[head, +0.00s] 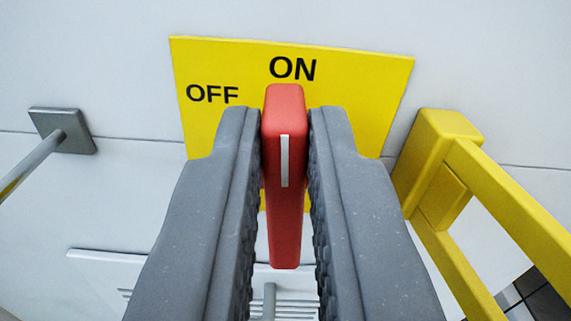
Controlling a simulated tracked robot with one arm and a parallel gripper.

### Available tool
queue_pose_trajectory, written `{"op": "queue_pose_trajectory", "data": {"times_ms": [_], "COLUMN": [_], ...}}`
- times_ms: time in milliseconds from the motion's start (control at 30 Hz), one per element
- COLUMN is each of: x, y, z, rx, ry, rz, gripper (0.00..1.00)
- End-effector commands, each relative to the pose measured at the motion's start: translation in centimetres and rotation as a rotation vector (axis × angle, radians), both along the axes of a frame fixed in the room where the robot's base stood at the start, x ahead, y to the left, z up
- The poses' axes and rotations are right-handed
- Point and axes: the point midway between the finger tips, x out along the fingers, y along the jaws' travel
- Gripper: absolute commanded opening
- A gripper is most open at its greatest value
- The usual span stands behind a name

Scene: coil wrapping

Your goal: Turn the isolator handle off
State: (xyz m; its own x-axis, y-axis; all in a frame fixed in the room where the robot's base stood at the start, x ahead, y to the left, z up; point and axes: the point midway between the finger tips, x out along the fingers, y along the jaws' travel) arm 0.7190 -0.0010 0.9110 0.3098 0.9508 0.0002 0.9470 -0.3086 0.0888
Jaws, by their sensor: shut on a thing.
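The red isolator handle (284,220) stands upright in front of a yellow plate (370,85). A white stripe runs along the handle's face, and its upper end points at the word ON. The word OFF is printed to the left of it on the plate. My gripper (286,125) has one grey finger on each side of the handle and is shut on it. The fingers hide the lower part of the plate and whatever the handle is mounted on.
A yellow frame (440,170) stands out from the pale wall close on the right. A grey bar on a square wall mount (68,132) is at the left. A slotted vent panel (105,257) shows low behind my fingers.

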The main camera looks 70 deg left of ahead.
Motion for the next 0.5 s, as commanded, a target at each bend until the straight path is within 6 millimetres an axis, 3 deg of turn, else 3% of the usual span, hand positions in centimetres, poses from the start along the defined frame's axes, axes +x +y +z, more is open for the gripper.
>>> {"op": "queue_pose_trajectory", "data": {"times_ms": [500], "x": [-1.2], "y": [0.6], "z": [-0.8], "rx": [-0.139], "ry": [-0.425], "rz": [0.004], "gripper": [0.00]}}
